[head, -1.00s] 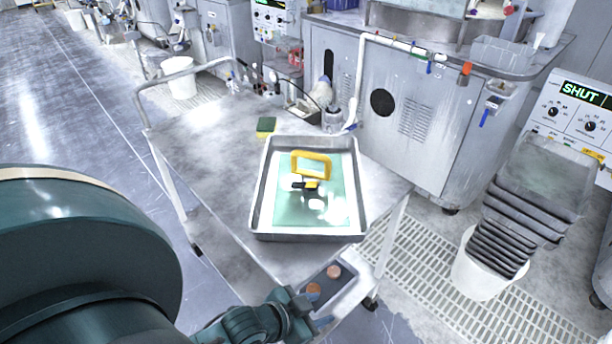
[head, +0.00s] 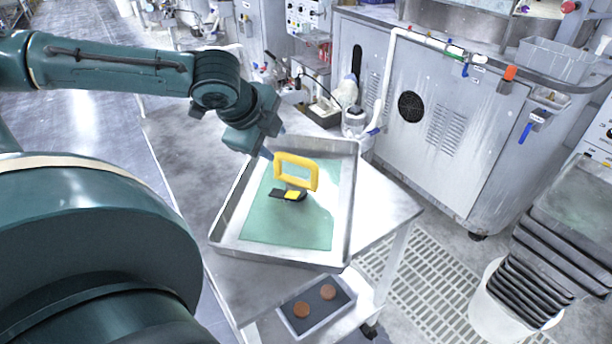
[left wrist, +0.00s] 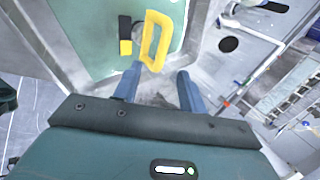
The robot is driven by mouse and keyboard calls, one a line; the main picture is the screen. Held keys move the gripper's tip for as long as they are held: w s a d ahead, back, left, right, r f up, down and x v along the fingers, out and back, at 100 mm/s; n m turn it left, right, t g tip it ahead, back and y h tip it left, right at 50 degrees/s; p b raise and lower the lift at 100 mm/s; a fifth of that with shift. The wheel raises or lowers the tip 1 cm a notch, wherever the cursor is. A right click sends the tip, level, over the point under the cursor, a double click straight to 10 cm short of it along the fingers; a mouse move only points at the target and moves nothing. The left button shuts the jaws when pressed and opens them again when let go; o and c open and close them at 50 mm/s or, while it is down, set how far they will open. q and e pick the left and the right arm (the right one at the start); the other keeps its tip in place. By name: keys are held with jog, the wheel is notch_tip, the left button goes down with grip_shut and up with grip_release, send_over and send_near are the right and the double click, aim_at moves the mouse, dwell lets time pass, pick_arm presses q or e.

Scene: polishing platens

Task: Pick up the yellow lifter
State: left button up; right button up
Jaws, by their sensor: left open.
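The yellow lifter (head: 296,171) stands in the metal tray (head: 229,216) on the cart, its loop handle upright above a black and yellow base on a green sheet (head: 285,227). My left gripper (head: 270,148) is at the tray's far left side, close to the lifter's handle. In the left wrist view, the lifter (left wrist: 155,41) is just beyond the open blue fingers of my left gripper (left wrist: 158,85), nearer the left finger. I cannot tell whether that finger touches the handle. My right gripper is not in view.
The metal cart top (head: 385,210) is clear right of the tray. A lower shelf holds a small grey tray (head: 318,306) with two brown discs. A machine cabinet (head: 440,110) stands behind. A white bucket (head: 490,305) with stacked dark trays is at right.

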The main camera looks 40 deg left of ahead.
aim_at(291, 159)
pick_arm(q)
jog(key=b+x, duration=0.1)
jog(key=x, duration=0.1)
jog(key=b+x, duration=0.1)
jog(key=x, duration=0.1)
jog(key=b+x, duration=0.1)
jog(key=x, duration=0.1)
jog(key=shift+w+a+f, duration=0.1)
jog(key=shift+a+f, duration=0.15)
jog(key=shift+a, duration=0.1)
jog(key=shift+w+f+b, duration=0.25)
jog(key=shift+w+b, duration=0.05)
jog(key=shift+d+b+x, duration=0.2)
jog(key=shift+b+x, duration=0.6)
jog(key=shift+x, duration=1.25)
jog(key=shift+w+f, duration=0.35)
jog(key=shift+w, duration=0.2)
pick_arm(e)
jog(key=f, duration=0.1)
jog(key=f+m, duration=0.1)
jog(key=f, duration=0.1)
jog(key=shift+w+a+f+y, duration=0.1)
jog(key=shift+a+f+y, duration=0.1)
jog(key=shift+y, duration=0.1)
pick_arm(q)
jog(key=shift+c, duration=0.5)
